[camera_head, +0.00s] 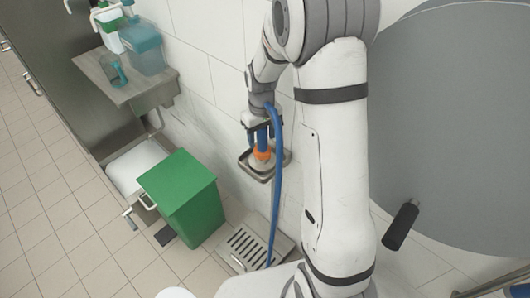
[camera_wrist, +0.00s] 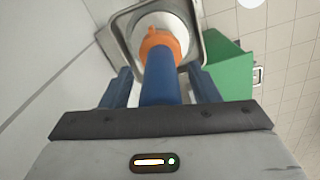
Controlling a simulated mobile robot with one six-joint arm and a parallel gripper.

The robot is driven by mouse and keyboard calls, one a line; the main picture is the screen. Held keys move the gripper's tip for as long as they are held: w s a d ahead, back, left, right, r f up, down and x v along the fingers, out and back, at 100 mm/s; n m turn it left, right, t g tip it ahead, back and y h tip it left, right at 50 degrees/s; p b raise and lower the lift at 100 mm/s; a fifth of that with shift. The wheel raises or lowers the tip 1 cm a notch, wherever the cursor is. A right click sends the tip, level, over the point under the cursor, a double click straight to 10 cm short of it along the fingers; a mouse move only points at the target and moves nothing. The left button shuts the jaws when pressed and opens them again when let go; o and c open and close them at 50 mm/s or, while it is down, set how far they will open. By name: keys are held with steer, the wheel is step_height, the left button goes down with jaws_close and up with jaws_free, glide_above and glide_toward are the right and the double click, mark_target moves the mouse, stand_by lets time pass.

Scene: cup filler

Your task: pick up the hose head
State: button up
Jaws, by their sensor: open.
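The hose head is a blue cylinder with an orange collar (camera_head: 262,153). It stands in a square metal wall holder (camera_head: 251,168). In the wrist view, the blue body (camera_wrist: 160,86) runs between my fingers, and the orange collar lies beyond the fingertips over a pale round part of the holder (camera_wrist: 188,57). My gripper (camera_head: 261,133) is open, with one blue finger on each side of the body. In the wrist view, gaps show between the body and both fingers of my gripper (camera_wrist: 161,76). The blue hose (camera_head: 277,190) hangs down past the holder.
A green bin (camera_head: 183,197) stands left of the holder, with a floor drain grate (camera_head: 248,248) below. A wall shelf (camera_head: 122,84) at upper left holds a cup and containers. A large grey rounded vessel (camera_head: 450,125) fills the right. The tiled floor at left is clear.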

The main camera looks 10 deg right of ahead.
steer(key=shift+c, duration=0.3)
steer(key=c, duration=1)
